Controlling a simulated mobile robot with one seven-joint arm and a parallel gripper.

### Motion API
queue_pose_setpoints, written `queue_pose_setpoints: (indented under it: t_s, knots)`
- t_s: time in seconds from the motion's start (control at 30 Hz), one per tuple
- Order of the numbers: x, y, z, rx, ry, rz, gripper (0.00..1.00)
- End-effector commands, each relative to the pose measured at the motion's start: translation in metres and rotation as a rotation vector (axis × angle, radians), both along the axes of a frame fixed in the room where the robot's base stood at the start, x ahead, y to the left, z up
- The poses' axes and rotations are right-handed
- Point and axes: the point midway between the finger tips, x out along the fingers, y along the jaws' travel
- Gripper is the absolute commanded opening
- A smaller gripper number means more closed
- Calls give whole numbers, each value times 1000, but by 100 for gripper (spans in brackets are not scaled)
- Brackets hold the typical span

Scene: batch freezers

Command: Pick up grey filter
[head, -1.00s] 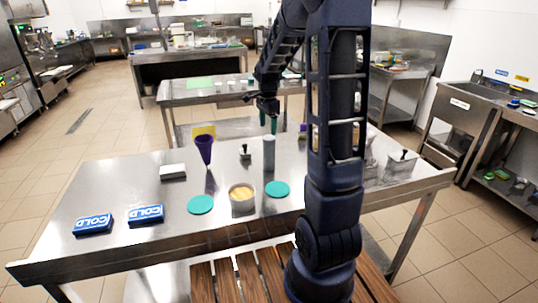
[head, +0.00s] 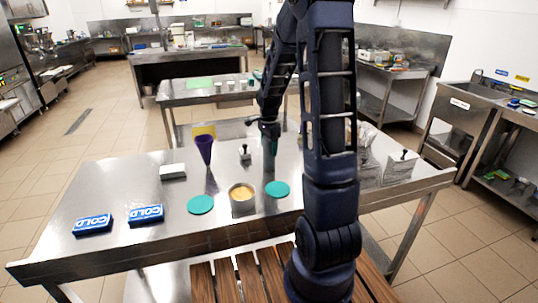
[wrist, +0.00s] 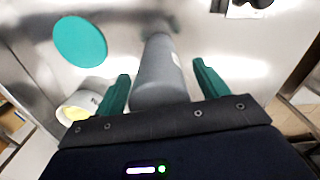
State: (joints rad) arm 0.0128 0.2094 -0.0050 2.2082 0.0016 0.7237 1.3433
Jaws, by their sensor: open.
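The grey filter (wrist: 160,82) is a plain grey cylinder standing upright on the steel table. In the wrist view it lies between the two green fingers of my gripper (wrist: 160,74), with a gap on each side. My gripper is open and the jaws are apart from the filter. In the head view my gripper (head: 270,148) points down at the filter's place and its green fingers hide most or all of the filter.
On the steel table (head: 110,183), a tub with yellow contents (head: 242,207) and teal discs (head: 277,188) (head: 200,204) stand in front of the gripper. Blue COLD packs (head: 146,215) lie front left.

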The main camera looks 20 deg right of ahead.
Motion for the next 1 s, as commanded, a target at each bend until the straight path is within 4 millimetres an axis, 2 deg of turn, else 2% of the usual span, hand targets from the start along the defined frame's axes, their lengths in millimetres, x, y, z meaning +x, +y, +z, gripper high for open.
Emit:
queue_pose_setpoints:
  t_s: [0.13,0.17,0.43,0.77,0.87,1.0]
  knots:
    - [0,0,0,0,0,0,73]
    - [0,0,0,0,0,0,69]
    - [0,0,0,0,0,0,16]
    - [0,0,6,0,-1,0,16]
    - [1,0,16,0,-3,0,16]
    - [1,0,43,0,-5,-1,16]
